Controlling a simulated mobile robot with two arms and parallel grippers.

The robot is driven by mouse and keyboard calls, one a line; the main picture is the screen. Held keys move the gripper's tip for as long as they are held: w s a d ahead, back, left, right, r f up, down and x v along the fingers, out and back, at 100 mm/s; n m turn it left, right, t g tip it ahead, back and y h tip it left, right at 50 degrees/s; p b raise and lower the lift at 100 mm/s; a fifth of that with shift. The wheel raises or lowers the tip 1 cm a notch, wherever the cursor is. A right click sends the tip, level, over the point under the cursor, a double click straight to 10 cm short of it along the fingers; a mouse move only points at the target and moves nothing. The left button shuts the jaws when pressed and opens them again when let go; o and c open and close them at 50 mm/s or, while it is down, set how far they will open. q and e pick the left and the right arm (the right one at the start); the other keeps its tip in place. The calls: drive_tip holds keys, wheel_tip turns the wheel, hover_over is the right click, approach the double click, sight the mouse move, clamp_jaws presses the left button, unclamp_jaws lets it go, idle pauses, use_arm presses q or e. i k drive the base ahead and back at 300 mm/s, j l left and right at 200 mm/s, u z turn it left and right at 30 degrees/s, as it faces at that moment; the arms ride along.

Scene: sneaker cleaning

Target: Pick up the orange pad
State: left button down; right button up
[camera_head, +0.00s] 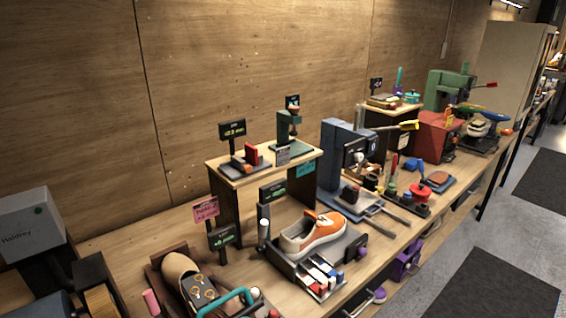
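A small brownish-orange pad (438,178) lies on a dark blue-grey plate on the bench, toward the right of the head view. It is small in the picture, and I cannot be sure that it is the orange pad. A smaller orange piece (247,169) sits on the low wooden stand (232,173). I see neither of my grippers in this view.
An orange and white sneaker (313,234) rests on a dark tray amid small red, white and blue pieces. A tan shoe form and a teal handle (226,299) are in front. A grey box (30,225) stands at left. Tools crowd the bench; bare wood (125,245) shows at left.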

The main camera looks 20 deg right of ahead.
sight(507, 132)
drive_tip(key=i+l+z, duration=0.1)
drive_tip(key=l+z, duration=0.2)
drive_tip(key=i+l+z, duration=0.25)
drive_tip(key=l, duration=0.25)
drive_tip(key=l+z, duration=0.3)
drive_tip(key=i+l+z, duration=1.2)
drive_tip(key=i+z, duration=0.15)
drive_tip(key=i, duration=0.25)
drive_tip(key=i+l+z, duration=0.1)
drive_tip(key=i+z, duration=0.25)
drive_tip(key=i+u, duration=0.25)
drive_tip(key=i, duration=0.3)
drive_tip(key=i+l+u, duration=0.25)
drive_tip(key=i, duration=0.25)
drive_tip(key=i+l+u, duration=0.2)
drive_tip(key=i, duration=0.35)
drive_tip(key=i+l+u, duration=0.25)
drive_tip(key=i+l, duration=0.2)
drive_tip(key=i+l+u, duration=0.75)
drive_tip(key=l, duration=0.1)
